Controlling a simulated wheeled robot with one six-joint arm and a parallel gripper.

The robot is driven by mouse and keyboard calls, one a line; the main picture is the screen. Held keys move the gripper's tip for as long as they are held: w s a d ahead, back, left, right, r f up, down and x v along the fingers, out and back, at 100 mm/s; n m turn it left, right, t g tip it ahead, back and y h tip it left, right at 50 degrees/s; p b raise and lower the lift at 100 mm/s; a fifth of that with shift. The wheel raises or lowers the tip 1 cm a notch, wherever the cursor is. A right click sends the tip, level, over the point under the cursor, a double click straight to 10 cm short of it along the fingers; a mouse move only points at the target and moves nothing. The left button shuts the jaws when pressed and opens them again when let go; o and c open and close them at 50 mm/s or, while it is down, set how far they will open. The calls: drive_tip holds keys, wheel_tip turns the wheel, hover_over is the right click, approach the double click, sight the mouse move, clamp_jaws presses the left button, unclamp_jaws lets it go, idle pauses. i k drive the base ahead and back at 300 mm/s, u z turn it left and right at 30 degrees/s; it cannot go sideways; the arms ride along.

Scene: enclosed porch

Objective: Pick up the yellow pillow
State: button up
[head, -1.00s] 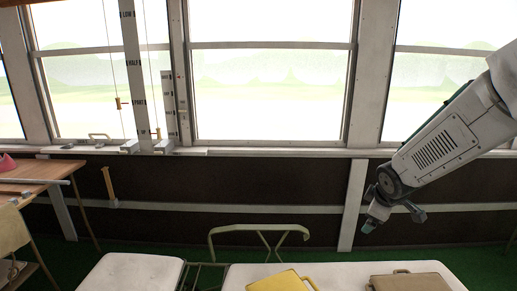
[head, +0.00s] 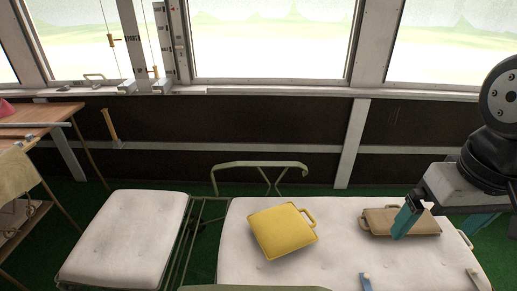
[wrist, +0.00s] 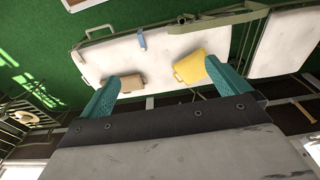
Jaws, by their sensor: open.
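The yellow pillow (head: 283,230) lies on the white padded lounger (head: 240,272), left of the tan pillow, with a loop handle at its upper right. In the wrist view the yellow pillow (wrist: 203,67) shows near the right fingertip. My gripper (head: 424,222) is at the right of the head view, to the right of the yellow pillow, with one finger in front of the tan pillow. In the wrist view my gripper (wrist: 170,84) has its two teal fingers spread wide, with nothing held between them.
A tan pillow (head: 377,222) with a handle lies on the lounger's right part. A separate white pad section (head: 125,235) is at the left, with a metal frame rail (head: 258,164) behind. A wooden table (head: 40,128) stands at the far left. Windows line the back wall.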

sight(280, 230)
drive_tip(key=u, duration=0.55)
drive_tip(key=k, duration=1.7)
drive_tip(key=u, duration=1)
drive_tip(key=i, duration=2)
drive_tip(key=z, duration=0.9)
drive_tip(key=i, duration=0.85)
drive_tip(key=z, duration=0.8)
